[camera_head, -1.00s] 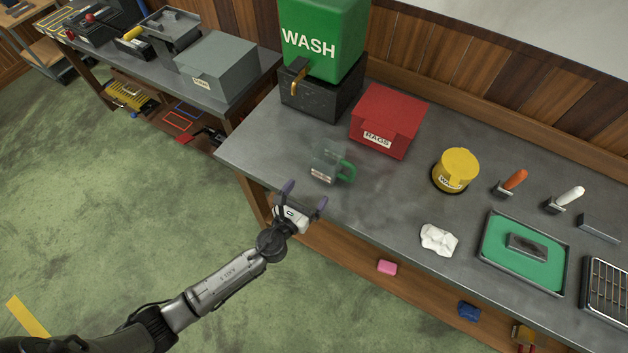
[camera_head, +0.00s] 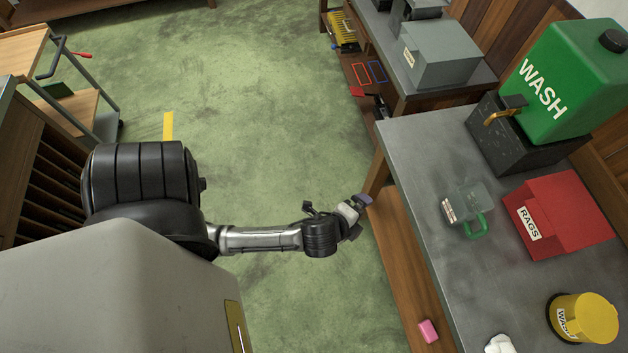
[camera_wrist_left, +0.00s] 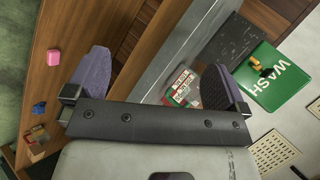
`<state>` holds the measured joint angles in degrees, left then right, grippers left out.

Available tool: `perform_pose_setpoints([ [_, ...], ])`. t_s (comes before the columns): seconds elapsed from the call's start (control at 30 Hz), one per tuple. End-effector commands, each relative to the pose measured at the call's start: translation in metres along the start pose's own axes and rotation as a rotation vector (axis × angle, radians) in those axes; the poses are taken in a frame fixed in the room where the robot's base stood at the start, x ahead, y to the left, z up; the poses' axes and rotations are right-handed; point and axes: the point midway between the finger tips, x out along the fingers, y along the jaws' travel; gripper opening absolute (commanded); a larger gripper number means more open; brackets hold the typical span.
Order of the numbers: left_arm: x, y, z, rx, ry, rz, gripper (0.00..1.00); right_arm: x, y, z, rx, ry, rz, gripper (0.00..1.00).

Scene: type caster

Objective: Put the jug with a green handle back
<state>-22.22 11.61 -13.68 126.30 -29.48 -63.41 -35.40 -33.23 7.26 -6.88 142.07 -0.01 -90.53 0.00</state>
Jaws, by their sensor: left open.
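The clear jug with a green handle (camera_head: 476,227) stands on the grey bench top near its left end, in front of the wash tank. A pale label shows on its left side. My left gripper (camera_head: 361,212) is open and empty, off the bench's front edge and left of the jug, apart from it. In the left wrist view its two purple fingers are spread (camera_wrist_left: 155,82). There the jug (camera_wrist_left: 180,88) shows with its label beyond the gap, partly hidden behind the right finger. My right gripper is not in view.
The green wash tank (camera_head: 565,80) with a brass tap stands on a black block behind the jug. A red rags box (camera_head: 560,215) and a yellow tin (camera_head: 583,320) stand right of it. A pink block (camera_head: 428,331) lies on the lower shelf. A side bench carries a grey box (camera_head: 445,55).

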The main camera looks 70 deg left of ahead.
Motion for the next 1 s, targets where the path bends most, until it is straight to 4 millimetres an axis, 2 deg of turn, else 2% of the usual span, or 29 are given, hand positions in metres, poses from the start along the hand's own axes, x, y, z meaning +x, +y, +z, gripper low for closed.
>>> perform_pose_setpoints([
  [0.03, -0.017, 0.015, 0.009, -0.178, -0.024, 0.109, 1.00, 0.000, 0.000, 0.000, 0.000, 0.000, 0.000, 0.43],
  [0.1, -0.038, 0.033, 0.017, -0.396, -0.065, 0.247, 1.00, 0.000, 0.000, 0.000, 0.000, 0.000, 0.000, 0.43],
  [0.2, -0.067, 0.053, 0.024, -0.626, -0.129, 0.405, 1.00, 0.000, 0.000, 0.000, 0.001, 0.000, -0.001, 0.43],
  [0.33, -0.095, 0.067, 0.028, -0.801, -0.198, 0.537, 1.00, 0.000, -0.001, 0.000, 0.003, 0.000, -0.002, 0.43],
  [0.5, -0.109, 0.074, 0.029, -0.881, -0.237, 0.602, 1.00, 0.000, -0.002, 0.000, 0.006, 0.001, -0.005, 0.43],
  [0.77, -0.109, 0.074, 0.029, -0.884, -0.238, 0.604, 1.00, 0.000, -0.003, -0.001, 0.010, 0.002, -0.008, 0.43],
  [1.0, -0.117, 0.063, 0.027, -0.882, -0.237, 0.603, 1.00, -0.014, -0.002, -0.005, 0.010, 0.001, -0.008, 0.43],
])
